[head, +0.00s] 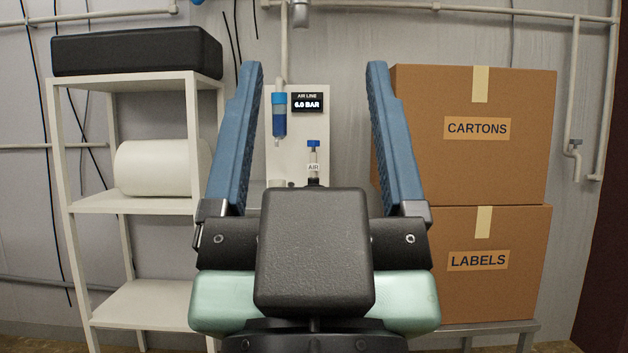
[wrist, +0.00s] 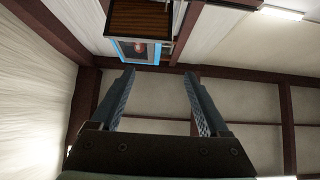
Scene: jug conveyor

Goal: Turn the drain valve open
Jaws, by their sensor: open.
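My gripper (head: 313,68) is open and empty, its two blue fingers raised upright and wide apart in the head view. It also shows open in the wrist view (wrist: 158,74). Between the fingers, behind them, is a pale air-line panel (head: 318,125) on the wall. It bears a blue filter bowl (head: 279,117) with a short outlet at its bottom and a small blue-topped fitting (head: 313,144) labelled AIR. I cannot tell for sure which part is the drain valve. My gripper's body hides what lies below the panel.
A white shelf (head: 135,205) with a white roll (head: 152,167) and a black case (head: 137,51) stands left. A CARTONS box (head: 472,160) sits on a LABELS box (head: 490,285) at right. The wrist view faces the ceiling, beams and a blue-framed unit (wrist: 135,50).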

